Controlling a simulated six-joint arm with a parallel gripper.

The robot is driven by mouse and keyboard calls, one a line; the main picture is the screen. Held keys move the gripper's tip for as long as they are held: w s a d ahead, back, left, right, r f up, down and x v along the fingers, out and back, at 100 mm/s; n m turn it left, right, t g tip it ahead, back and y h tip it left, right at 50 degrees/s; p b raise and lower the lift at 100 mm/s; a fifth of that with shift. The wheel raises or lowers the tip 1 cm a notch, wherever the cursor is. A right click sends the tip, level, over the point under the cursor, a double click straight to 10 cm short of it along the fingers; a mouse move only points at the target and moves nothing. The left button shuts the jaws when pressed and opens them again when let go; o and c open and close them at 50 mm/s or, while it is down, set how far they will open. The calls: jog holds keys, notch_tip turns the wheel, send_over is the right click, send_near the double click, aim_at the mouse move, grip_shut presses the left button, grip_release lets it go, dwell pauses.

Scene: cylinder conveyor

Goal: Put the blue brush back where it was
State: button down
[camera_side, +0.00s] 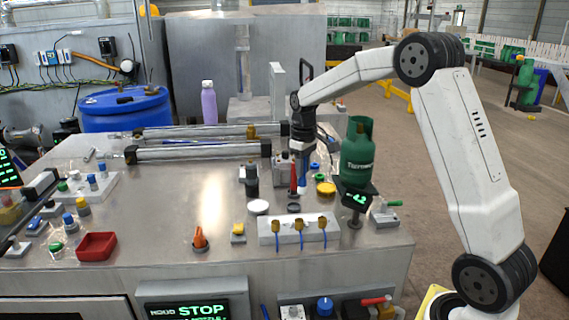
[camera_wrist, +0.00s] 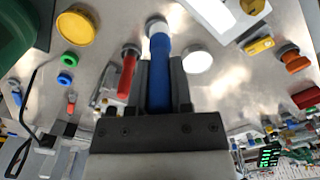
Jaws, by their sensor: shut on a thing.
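My gripper (camera_wrist: 160,85) is shut on the blue brush (camera_wrist: 160,65), whose shaft runs between the two fingers with a pale tip at its far end. In the side view my gripper (camera_side: 305,152) points down over the metal bench, and the blue brush (camera_side: 302,178) hangs below it. A red-handled tool (camera_side: 293,178) stands just left of the brush; it also shows in the wrist view (camera_wrist: 127,72). Whether the brush's lower end touches the bench cannot be told. No empty holder for the brush can be made out clearly.
A green gas bottle (camera_side: 357,152) stands close at right. A yellow lid (camera_side: 326,188), black ring (camera_side: 294,208), white disc (camera_side: 258,207) and white fitting block (camera_side: 275,238) lie near. Long cylinders (camera_side: 200,150) lie behind. The bench's left-middle has bare metal.

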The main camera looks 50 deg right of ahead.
jog(key=shift+w+d+f, duration=0.25)
jog(key=shift+w+f, duration=0.5)
jog(key=shift+f, duration=0.15)
jog(key=shift+w+d+f, duration=0.2)
jog(key=shift+w+f, duration=0.55)
jog(key=shift+f, duration=0.15)
jog(key=shift+w+f, duration=0.15)
jog(key=shift+f, duration=0.8)
jog(key=shift+w+f, duration=0.1)
jog(key=shift+f, duration=0.8)
jog(key=shift+f, duration=0.1)
jog(key=c, duration=0.5)
grip_release()
jog(key=shift+c, duration=0.2)
notch_tip(320, 180, up, 12)
